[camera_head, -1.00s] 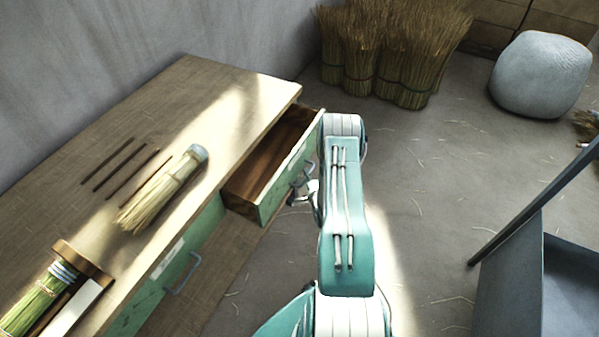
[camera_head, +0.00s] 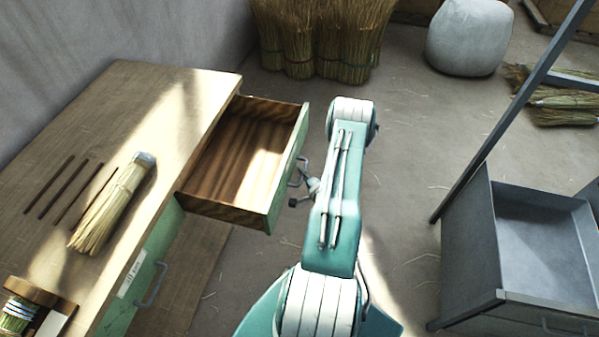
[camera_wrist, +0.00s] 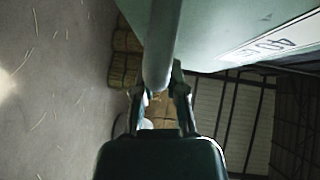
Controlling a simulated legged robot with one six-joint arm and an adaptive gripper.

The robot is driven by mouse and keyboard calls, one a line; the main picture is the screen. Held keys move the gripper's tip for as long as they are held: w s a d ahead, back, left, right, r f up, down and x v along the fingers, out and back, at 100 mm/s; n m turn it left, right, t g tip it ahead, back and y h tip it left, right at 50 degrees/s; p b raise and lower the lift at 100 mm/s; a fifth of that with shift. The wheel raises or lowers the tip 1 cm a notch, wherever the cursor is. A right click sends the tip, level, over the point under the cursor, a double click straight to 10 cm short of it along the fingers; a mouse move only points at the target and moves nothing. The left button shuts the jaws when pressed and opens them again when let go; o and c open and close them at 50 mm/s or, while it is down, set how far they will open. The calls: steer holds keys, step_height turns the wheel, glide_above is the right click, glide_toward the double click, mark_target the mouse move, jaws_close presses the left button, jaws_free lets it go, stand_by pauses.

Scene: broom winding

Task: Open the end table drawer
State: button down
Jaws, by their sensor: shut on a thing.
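The end table (camera_head: 150,95) has a wooden top and green drawer fronts. Its far drawer (camera_head: 236,165) is pulled well out, and the bare wooden inside shows, empty. My gripper (camera_head: 303,192) is at the metal handle on that drawer's green front, partly hidden by my arm in the head view. In the wrist view my gripper (camera_wrist: 160,98) is shut on the grey handle bar (camera_wrist: 161,45), with a finger on each side. The drawer front (camera_wrist: 215,35) with a white label shows beside it.
A second, closed drawer (camera_head: 140,285) is nearer. A small broom (camera_head: 110,205) and thin dark sticks lie on the tabletop. Broom bundles (camera_head: 315,40) and a grey pouf (camera_head: 468,38) stand behind. A grey metal bin (camera_head: 470,240) stands right. Floor between is clear.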

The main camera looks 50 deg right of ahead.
steer(key=shift+a+f, duration=0.2)
steer(key=shift+f, duration=0.05)
steer(key=c, duration=0.7)
jaws_free()
steer(key=shift+c, duration=0.2)
steer(key=shift+o, duration=0.3)
steer(key=shift+d, duration=0.1)
steer(key=shift+r, duration=0.1)
steer(key=shift+s, duration=0.1)
steer(key=v, duration=1.1)
steer(key=shift+s, duration=0.35)
steer(key=shift+s, duration=0.1)
